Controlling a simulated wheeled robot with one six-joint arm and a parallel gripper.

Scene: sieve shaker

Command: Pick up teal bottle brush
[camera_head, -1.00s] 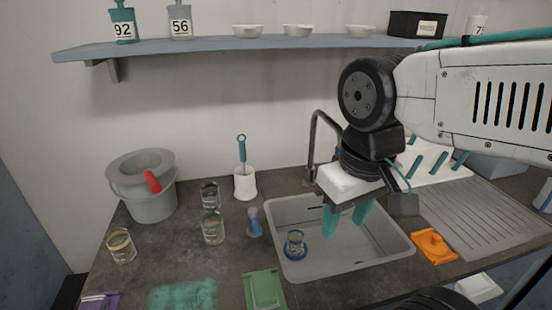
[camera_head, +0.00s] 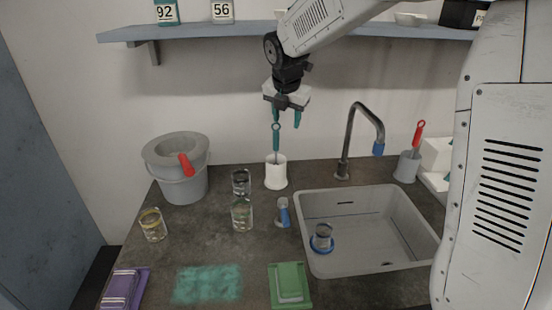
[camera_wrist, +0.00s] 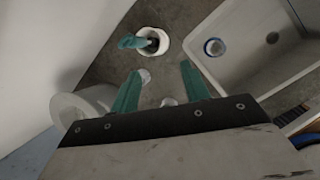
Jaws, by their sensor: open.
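The teal bottle brush (camera_head: 276,138) stands upright with its handle up in a white holder (camera_head: 276,174) on the counter, left of the sink. In the wrist view the brush handle (camera_wrist: 130,42) and the white holder (camera_wrist: 164,50) lie beyond the fingertips, near the top of the picture. My gripper (camera_head: 286,118) is open and empty, with its teal fingers pointing down above the brush. In the head view the fingers appear close to the top of the handle; I cannot tell the exact gap. The brush head is hidden inside the holder.
Glass jars (camera_head: 241,212) and a small blue bottle (camera_head: 283,212) stand in front of the holder. A grey bucket (camera_head: 180,182) is at left. The sink (camera_head: 345,264) and tap (camera_head: 350,140) are at right. A shelf (camera_head: 200,30) runs along the wall behind.

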